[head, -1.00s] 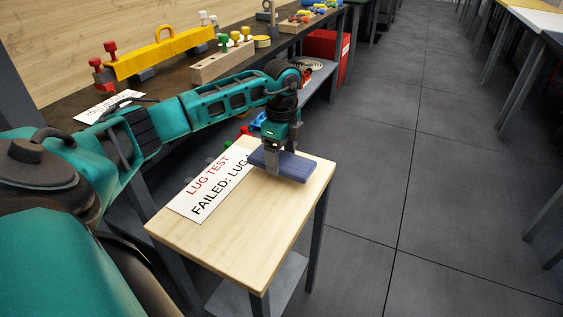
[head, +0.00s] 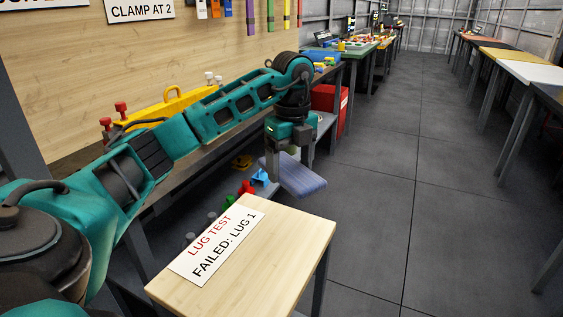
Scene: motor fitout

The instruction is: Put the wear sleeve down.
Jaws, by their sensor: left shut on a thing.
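The wear sleeve appears to be the flat blue ribbed piece (head: 300,180). It hangs below my left gripper (head: 291,158), which is shut on it. The piece is tilted and held in the air, and shows just beyond the far edge of the small wooden-topped table (head: 265,265). Its upper left part is partly hidden by the fingers. My right gripper is not in view.
A white card reading "LUG TEST FAILED: LUG 1" (head: 217,245) lies on the small table's left side; the rest of its top is bare. A dark bench with a yellow handled part (head: 170,105) runs behind my arm. A red box (head: 325,98) stands farther back. Floor is clear right.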

